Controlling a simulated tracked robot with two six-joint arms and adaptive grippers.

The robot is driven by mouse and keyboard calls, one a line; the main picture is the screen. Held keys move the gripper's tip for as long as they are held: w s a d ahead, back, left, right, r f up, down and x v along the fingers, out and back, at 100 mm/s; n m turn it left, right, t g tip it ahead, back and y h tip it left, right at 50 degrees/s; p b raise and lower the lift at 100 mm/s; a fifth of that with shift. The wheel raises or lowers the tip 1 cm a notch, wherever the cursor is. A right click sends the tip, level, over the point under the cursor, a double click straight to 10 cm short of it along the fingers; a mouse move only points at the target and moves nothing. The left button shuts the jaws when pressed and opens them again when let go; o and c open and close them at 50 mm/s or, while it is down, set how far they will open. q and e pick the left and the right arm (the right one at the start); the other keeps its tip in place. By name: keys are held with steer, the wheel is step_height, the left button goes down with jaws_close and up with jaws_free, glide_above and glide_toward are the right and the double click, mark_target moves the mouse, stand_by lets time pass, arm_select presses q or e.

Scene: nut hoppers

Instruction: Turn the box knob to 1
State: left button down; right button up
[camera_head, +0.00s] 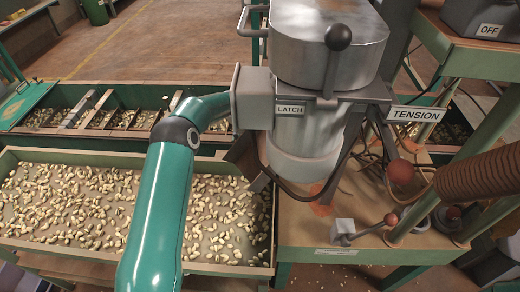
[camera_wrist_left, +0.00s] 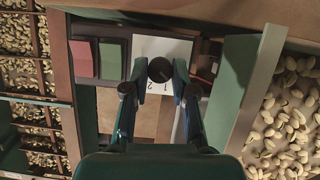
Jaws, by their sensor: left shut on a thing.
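The round black knob (camera_wrist_left: 160,69) sits on a white panel (camera_wrist_left: 177,46) in the left wrist view. No pointer on the knob can be made out. My left gripper (camera_wrist_left: 160,76) is shut on the knob, one fingertip on each side. In the head view my teal left arm reaches up to the grey box (camera_head: 252,97) beside the LATCH machine; the fingers and knob are hidden there. My right gripper is in neither view.
Red (camera_wrist_left: 82,58) and green (camera_wrist_left: 111,59) blocks sit beside the panel. A nut tray (camera_head: 100,260) lies below my arm, with a divided hopper (camera_head: 90,145) behind it. The metal machine (camera_head: 325,45), its ball-topped lever (camera_head: 338,38) and a ribbed hose (camera_head: 480,175) crowd the right.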

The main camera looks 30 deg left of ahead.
arm_select(q)
steer(key=shift+w+a+m+g+p, duration=0.15)
steer(key=shift+m+g+p, duration=0.25)
steer(key=shift+m, duration=0.8)
steer(key=shift+w+m+g+h, duration=0.1)
steer(key=shift+m+g+h, duration=0.25)
steer(key=shift+m, duration=1.15)
steer(key=shift+r, duration=0.1)
steer(key=c, duration=0.9)
jaws_free()
steer(key=shift+c, duration=0.2)
steer(key=shift+g, duration=0.25)
steer(key=shift+n, duration=0.3)
